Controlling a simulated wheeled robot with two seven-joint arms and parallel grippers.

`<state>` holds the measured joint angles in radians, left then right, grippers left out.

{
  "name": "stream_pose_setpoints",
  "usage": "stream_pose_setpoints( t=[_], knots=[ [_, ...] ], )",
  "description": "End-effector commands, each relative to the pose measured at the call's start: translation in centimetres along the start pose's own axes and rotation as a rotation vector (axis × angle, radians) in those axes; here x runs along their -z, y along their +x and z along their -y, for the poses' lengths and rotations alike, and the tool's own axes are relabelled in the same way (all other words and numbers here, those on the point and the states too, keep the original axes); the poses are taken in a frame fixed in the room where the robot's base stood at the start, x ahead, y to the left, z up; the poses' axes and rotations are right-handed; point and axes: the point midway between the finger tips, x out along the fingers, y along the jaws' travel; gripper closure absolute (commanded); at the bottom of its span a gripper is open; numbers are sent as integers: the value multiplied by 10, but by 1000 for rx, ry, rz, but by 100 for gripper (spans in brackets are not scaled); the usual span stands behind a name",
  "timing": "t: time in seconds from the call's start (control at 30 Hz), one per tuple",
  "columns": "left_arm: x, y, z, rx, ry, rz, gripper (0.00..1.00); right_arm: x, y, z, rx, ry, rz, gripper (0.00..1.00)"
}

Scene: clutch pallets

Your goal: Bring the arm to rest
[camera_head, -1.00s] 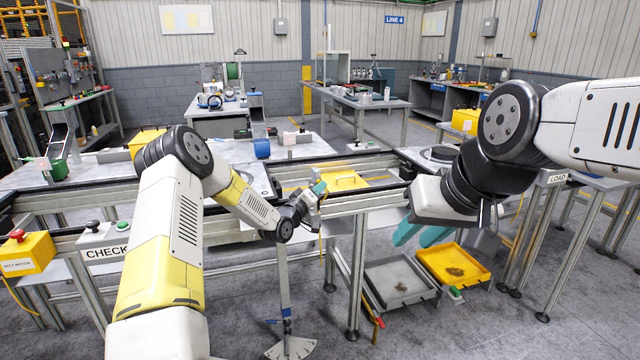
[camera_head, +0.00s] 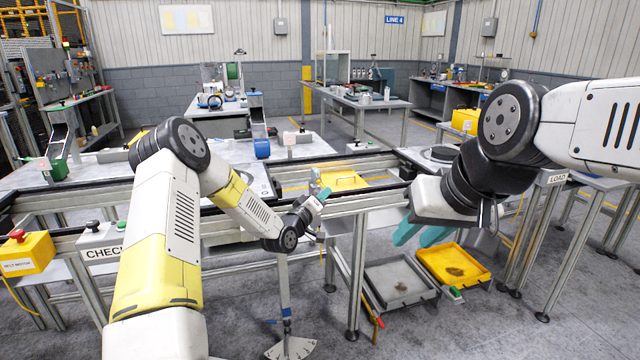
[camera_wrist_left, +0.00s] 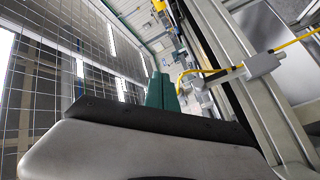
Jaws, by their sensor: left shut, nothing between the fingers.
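My left arm reaches in from the left. Its gripper (camera_head: 322,195), with teal fingers, is shut and empty in front of the conveyor frame (camera_head: 225,208), near the frame's front rail. In the left wrist view the teal fingers (camera_wrist_left: 162,94) are together, with nothing between them. My right gripper (camera_head: 421,236) points down at the right of the head view. Its two teal fingers stand apart and hold nothing.
A yellow tray (camera_head: 453,262) and a grey tray (camera_head: 400,280) sit low beneath the right gripper. A yellow belt-motor box (camera_head: 26,254) and a CHECK button box (camera_head: 100,243) stand at left. A yellow plate (camera_head: 343,180) lies behind the left gripper.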

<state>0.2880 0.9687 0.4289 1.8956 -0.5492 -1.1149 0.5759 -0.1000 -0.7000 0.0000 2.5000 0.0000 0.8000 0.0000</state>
Motion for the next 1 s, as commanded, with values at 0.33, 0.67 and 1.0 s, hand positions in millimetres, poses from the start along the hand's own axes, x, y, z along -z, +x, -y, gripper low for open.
stream_pose_setpoints(
  t=[0.33, 0.67, 1.0],
  knots=[
    [8, -1, -11, 25, 54, 38, 100, 0, 0, 0, 0, 0, 0, 68],
    [61, -54, -64, 278, 374, 278, 100, 0, 0, 0, 0, 0, 0, 68],
    [111, -192, -122, 567, 547, 484, 100, 0, 0, 0, 0, 0, 0, 68]
  ],
)
